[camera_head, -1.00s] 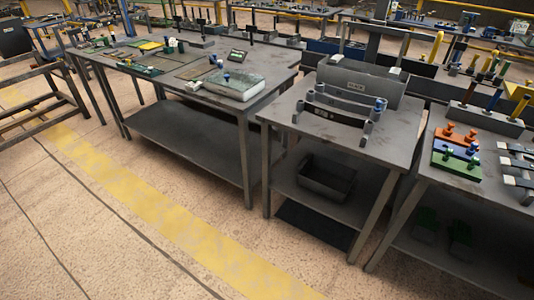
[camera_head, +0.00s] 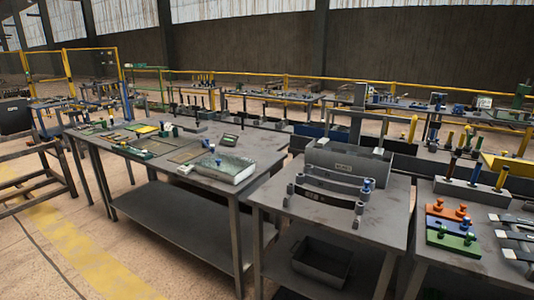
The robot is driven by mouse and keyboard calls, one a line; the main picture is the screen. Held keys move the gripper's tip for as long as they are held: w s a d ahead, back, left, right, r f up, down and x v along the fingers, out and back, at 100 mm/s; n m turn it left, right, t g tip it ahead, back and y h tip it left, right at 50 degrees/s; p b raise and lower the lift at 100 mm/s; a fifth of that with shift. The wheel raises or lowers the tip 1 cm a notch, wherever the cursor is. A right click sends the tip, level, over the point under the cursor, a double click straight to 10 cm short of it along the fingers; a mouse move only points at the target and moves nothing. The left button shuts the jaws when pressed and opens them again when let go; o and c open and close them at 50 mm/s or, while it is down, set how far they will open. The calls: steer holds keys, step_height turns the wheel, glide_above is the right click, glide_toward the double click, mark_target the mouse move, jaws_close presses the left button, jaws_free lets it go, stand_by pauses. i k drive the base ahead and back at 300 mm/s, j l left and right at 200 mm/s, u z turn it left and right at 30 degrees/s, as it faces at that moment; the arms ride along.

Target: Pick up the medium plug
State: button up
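The medium plug cannot be told for certain at this size. A grey block (camera_head: 463,190) on the right table holds a row of upright plugs: a dark plug (camera_head: 450,168), a blue plug (camera_head: 475,172) and a yellow plug (camera_head: 502,178). In front of it lie an orange plate (camera_head: 446,213), a blue plate (camera_head: 440,224) and a green plate (camera_head: 450,243), with small knobs on them. My gripper is not in view.
The middle table (camera_head: 385,225) bears a grey bin (camera_head: 340,160) and curved dark bars with posts; an open tray (camera_head: 322,262) sits on its lower shelf. The left table (camera_head: 240,190) bears a book-like block and several small parts. Floor with a yellow stripe (camera_head: 65,245) is clear at left.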

mark_target(463, 226)
steer(key=k+l+z, duration=0.15)
steer(key=l, duration=0.2)
steer(key=k+l+z, duration=0.1)
steer(key=l, duration=0.25)
steer(key=k+l+z, duration=0.15)
steer(key=l, duration=0.2)
steer(key=k+l+z, duration=0.15)
steer(key=l, duration=0.2)
steer(key=i, duration=0.05)
